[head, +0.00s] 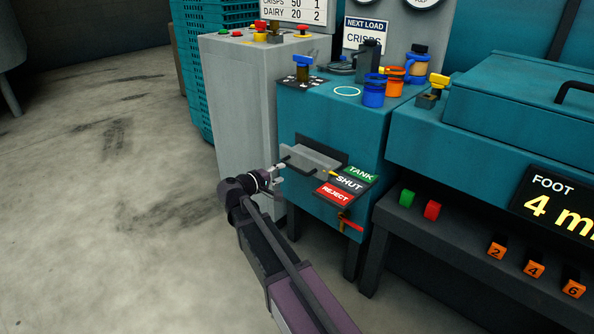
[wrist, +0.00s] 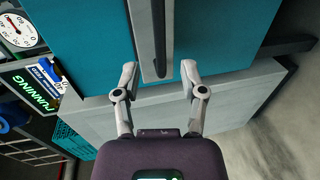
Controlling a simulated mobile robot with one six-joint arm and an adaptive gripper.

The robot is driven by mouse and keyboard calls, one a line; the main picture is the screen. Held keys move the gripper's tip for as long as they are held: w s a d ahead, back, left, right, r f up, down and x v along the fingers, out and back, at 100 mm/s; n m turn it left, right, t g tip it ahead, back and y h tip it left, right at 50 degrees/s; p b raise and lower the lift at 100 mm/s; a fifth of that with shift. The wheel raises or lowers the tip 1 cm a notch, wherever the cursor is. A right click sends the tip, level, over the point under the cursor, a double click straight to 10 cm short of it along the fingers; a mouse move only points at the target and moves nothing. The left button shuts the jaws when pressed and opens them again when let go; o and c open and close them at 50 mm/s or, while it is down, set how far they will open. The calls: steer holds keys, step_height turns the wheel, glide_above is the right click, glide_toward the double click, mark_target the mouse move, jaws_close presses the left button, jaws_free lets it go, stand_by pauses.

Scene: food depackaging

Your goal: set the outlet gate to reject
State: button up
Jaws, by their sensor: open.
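The outlet gate (head: 312,157) is a light grey plate with a dark handle on the front of the teal machine. Beside it are stacked labels: green TANK (head: 361,173), black SHUT (head: 348,184) and red REJECT (head: 334,195). A small yellow pointer (head: 333,173) at the plate's edge is beside SHUT. My gripper (head: 281,176) is open and empty, just left of the gate. In the wrist view, the open fingers (wrist: 158,70) appear on either side of the end of the dark handle (wrist: 159,40); contact cannot be told.
A grey cabinet (head: 238,100) with buttons stands behind my gripper. A red-orange lever (head: 350,224) juts out below the labels. Blue (head: 374,92) and orange (head: 392,80) containers stand on the machine top. A dark bench (head: 440,240) with coloured blocks is at right. The floor at left is clear.

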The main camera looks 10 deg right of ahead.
mark_target(294, 168)
steer(key=shift+b+x, duration=0.55)
steer(key=shift+x, duration=2.9)
jaws_close()
